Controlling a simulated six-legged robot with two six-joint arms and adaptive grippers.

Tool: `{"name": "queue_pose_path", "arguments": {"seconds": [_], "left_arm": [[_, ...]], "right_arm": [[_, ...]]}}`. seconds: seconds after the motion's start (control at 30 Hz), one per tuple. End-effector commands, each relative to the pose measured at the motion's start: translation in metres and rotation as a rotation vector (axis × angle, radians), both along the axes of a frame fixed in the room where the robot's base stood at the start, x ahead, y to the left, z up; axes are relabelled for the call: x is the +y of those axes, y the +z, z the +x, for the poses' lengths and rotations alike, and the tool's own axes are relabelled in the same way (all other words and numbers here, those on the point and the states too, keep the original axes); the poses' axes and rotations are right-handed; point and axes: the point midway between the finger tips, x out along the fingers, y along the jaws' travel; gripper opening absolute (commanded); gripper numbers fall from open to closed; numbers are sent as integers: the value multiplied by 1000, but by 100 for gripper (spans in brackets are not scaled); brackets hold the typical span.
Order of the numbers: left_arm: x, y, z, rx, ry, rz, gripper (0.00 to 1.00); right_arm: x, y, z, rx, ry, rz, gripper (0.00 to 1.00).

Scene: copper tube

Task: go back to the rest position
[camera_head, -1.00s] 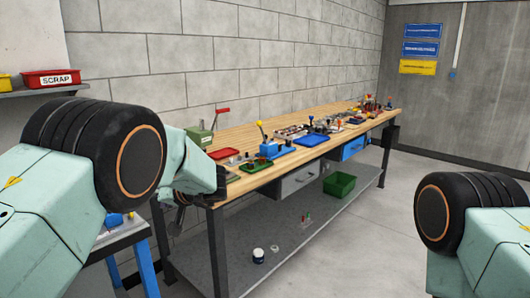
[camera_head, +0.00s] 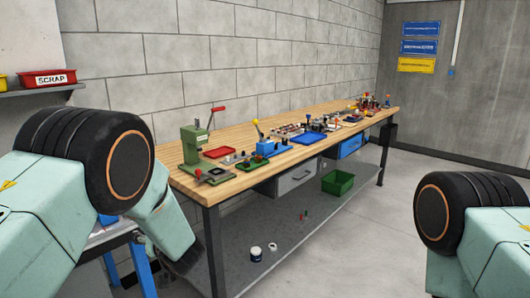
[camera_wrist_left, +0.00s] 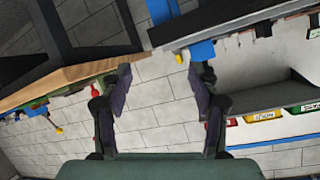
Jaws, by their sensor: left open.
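My left gripper (camera_wrist_left: 160,78) is open and empty in the left wrist view, with its two dark fingers apart and only the block wall seen between them. In the head view my left arm comes in from the left, and its forearm hangs down in front of the near end of the workbench (camera_head: 240,179). The gripper end there is dark and hard to make out. My right arm shows at the right edge as a black joint on a pale green link; its gripper is out of the picture.
The workbench carries a green press (camera_head: 194,146), a red tray (camera_head: 218,152), a blue tray (camera_head: 308,138) and small parts. A green bin (camera_head: 338,182) stands on its lower shelf. A red scrap bin (camera_head: 48,78) sits on a wall shelf. The floor right of the bench is clear.

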Motion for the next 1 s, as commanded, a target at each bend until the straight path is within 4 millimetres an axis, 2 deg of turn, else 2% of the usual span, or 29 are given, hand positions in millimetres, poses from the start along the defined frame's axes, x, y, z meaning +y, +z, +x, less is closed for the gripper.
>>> {"name": "queue_pose_path", "arguments": {"seconds": [0.03, 0.2, 0.37, 0.5, 0.73, 1.0], "left_arm": [[0, -23, -15, 33, -32, -19, 61], [-7, -87, -67, 141, -129, -109, 61], [-16, -137, -124, 263, -192, -202, 61], [-24, -173, -179, 381, -233, -286, 61], [-41, -215, -279, 590, -279, -423, 61], [-62, -237, -402, 853, -333, -560, 61]], "right_arm": [[0, -3, 0, 0, 0, 0, 47], [0, -7, 0, 0, 1, 0, 47], [0, -11, 0, 0, 0, 0, 47], [0, -15, 0, 0, 0, 0, 47], [0, -21, 0, 0, 0, 0, 47], [0, -30, 0, 0, 0, 0, 47]]}}
